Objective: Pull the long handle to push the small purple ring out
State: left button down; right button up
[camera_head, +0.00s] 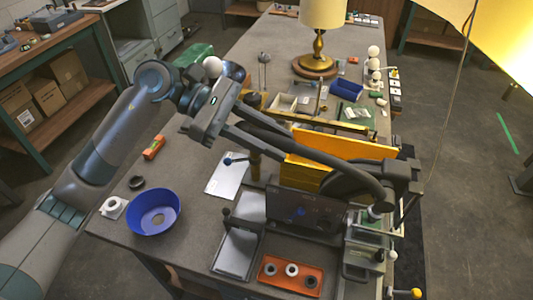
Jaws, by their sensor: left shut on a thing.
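The handle slopes down to the right, to the dark head of a bench fixture (402,172). The gripper's body hides its fingertips and the exact grip. I cannot make out the small purple ring; the area under the fixture's head is small and partly covered. My right gripper is not in view.
A blue bowl (153,221) stands at the table's left front. An orange tray (273,280) with several rings lies at the front. Yellow panels (340,146) stand behind the handle. A brass lamp (318,50) stands farther back. A yellow shade (500,50) fills the upper right.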

pick_arm(q)
jog(key=s+d+r+t+y, duration=0.1)
jog(key=d+r+y, duration=0.4)
jog(key=r, duration=0.5)
jog(key=shift+s+d+r+t, duration=0.35)
jog(key=shift+s+d, duration=0.25)
jog(key=shift+d, duration=0.25)
jog(key=c, duration=1.8)
grip_release()
jog(key=shift+s+d+f, duration=0.1)
jog(key=shift+s+d, duration=0.15)
jog(key=shift+d, duration=0.35)
jog(key=shift+o, duration=1.4)
jog(key=shift+d, duration=0.2)
jog(key=b+v, duration=0.5)
jog(key=v, duration=1.2)
jog(key=shift+w+a+b, duration=0.3)
jog(key=shift+a+b, duration=0.05)
